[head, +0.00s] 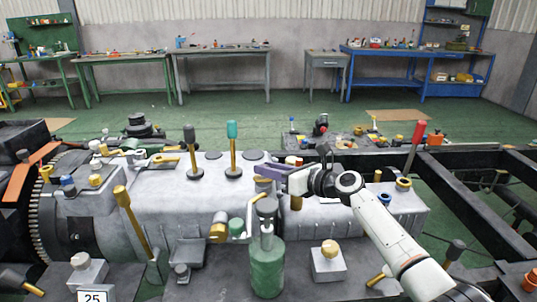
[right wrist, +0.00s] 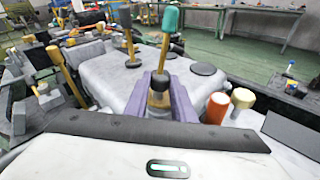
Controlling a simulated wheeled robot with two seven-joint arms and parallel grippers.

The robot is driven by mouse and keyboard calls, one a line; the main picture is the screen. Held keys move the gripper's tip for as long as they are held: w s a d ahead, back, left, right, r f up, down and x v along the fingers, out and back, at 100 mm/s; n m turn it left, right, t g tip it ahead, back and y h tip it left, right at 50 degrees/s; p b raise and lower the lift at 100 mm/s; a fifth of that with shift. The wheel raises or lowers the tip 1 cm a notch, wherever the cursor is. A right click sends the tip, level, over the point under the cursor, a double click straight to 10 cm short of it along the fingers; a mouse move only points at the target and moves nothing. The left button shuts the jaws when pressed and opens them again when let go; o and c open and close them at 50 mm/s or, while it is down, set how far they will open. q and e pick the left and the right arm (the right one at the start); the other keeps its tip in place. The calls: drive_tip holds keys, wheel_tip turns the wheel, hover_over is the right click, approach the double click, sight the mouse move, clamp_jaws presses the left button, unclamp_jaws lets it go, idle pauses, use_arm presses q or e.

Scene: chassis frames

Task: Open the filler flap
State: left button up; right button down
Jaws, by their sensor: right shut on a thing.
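My right gripper (head: 266,174) reaches in from the right over the grey metal housing (head: 322,212). Its purple fingers point left, close to the foot of the teal-knobbed lever (head: 232,146). In the right wrist view, the fingers (right wrist: 170,102) are shut on a small brownish piece (right wrist: 158,99). The teal-knobbed lever (right wrist: 166,40) rises just beyond it there. I cannot make out which part this piece belongs to, and I cannot single out a filler flap for certain. The fingers hide part of the piece. My left gripper is not in view.
A black-knobbed lever (head: 190,150) stands left of the teal one. A green bottle (head: 267,265) stands in front, below my right gripper. A red-knobbed lever (head: 416,140) is at the right. Workbenches (head: 220,52) line the back wall, with open green floor before them.

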drive_tip(key=r+p, duration=0.2)
drive_tip(key=shift+w+d+m+p, duration=0.15)
drive_tip(key=shift+w+m+p, duration=0.25)
drive_tip(key=shift+w+f+m+g+h+p, duration=0.3)
drive_tip(key=shift+g+h+p, duration=0.15)
drive_tip(key=shift+g, duration=0.25)
drive_tip(key=shift+f, duration=0.2)
drive_tip(key=c, duration=1.5)
unclamp_jaws()
drive_tip(key=shift+s, duration=0.15)
drive_tip(key=shift+c, duration=0.2)
drive_tip(key=shift+f, duration=0.1)
drive_tip(key=shift+s, duration=0.1)
